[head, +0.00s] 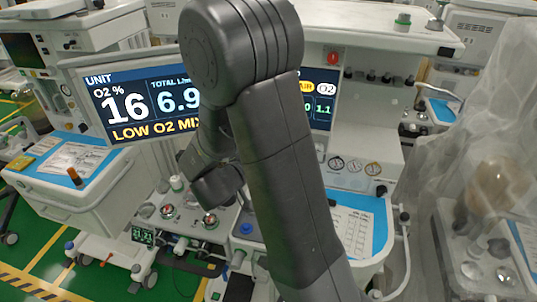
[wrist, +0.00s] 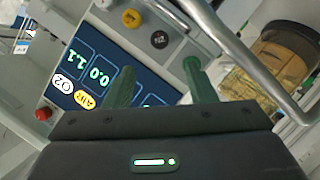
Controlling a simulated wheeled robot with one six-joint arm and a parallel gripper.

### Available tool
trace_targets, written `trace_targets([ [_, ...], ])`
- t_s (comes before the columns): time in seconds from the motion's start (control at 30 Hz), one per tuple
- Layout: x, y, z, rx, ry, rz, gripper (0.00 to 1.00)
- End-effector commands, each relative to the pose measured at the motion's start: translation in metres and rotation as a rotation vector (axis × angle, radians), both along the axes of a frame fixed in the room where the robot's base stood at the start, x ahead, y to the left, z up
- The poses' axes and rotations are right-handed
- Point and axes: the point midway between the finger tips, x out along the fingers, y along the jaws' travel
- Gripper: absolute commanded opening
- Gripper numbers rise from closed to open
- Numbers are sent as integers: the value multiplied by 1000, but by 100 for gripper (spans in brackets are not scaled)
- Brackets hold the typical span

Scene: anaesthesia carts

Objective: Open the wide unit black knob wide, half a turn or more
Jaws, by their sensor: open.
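A black round knob (wrist: 159,39) with pale lettering shows in the wrist view, on a pale panel beside a yellow knob (wrist: 132,17). My gripper (wrist: 159,66) is open, with its two green fingers apart and nothing between them. In the picture the black knob lies just above the gap between the fingertips; I cannot tell how far beyond them it is. In the head view my arm covers the middle of the unit with the wide screen (head: 130,105), and the black knob and my fingertips are hidden there.
The screen reads O2 16 and LOW O2 MIX. In the wrist view a metal rail (wrist: 235,60) runs past the right finger, near a brown-filled canister (wrist: 285,60). A red knob (wrist: 43,114) sits at the left. A plastic-draped machine (head: 480,170) stands at right.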

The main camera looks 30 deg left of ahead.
Motion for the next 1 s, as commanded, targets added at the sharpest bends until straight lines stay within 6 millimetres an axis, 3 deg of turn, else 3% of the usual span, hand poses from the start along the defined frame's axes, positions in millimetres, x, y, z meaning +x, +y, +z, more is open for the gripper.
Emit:
trace_targets([
  [0.2, -21, 1, 6, 0, -1, 1, 51],
  [0.63, -22, 1, 7, 0, 0, -1, 51],
  [0.77, -15, 1, 5, -1, 0, -1, 51],
  [1.0, 23, -2, -6, -3, 0, -5, 51],
])
